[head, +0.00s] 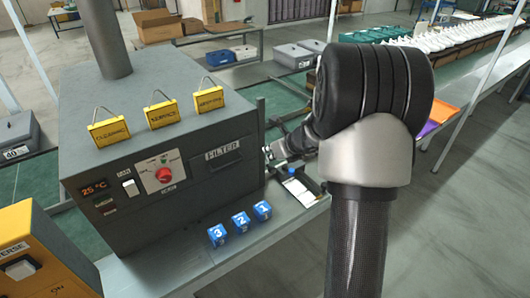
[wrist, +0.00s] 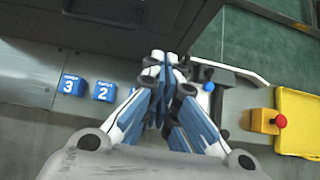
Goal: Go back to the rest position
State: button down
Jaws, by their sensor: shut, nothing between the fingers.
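My gripper (wrist: 165,62) shows large in the wrist view, its white and blue fingers closed together with nothing between them. In the head view my arm's black joint and pale link stand in front, and the gripper is small and partly hidden beside the grey machine (head: 150,140). In the wrist view the fingers are to the right of the blue cube marked 2 (wrist: 103,91) and the blue cube marked 3 (wrist: 72,84). The blue cube marked 1 (head: 262,210) shows in the head view at the bench's front.
The machine has a red knob (head: 163,174) and several yellow tags on top. A small tray with white items (head: 299,190) lies right of it. A yellow box (head: 40,255) is at the near left. The wrist view shows a red button (wrist: 281,121) at right.

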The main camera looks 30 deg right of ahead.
jog(key=s+a+r+n+g+y, duration=0.1)
jog(key=s+a+r+n, duration=0.3)
jog(key=a, duration=0.3)
jog(key=s+a+r+n+y, duration=0.1)
jog(key=s+a+r+n, duration=0.1)
jog(key=a+r+n, duration=0.35)
jog(key=s+a+r+n+g+y, duration=0.1)
jog(key=s+a+r+n, duration=0.15)
jog(key=a+n, duration=0.45)
jog(key=s+a+r+n+g, duration=0.1)
jog(key=s+a+n, duration=0.35)
jog(key=s, duration=0.25)
jog(key=s+a+r+n+g, duration=0.1)
jog(key=s+a+n, duration=0.2)
jog(key=s+n, duration=0.3)
jog(key=s+d+f+n+h, duration=0.1)
jog(key=s+d+n+h, duration=0.1)
jog(key=s+n, duration=0.6)
jog(key=shift+s+f+n+h, duration=0.15)
jog(key=shift+s+n+h, duration=0.15)
jog(key=shift+s+h, duration=0.6)
jog(key=shift+s, duration=0.2)
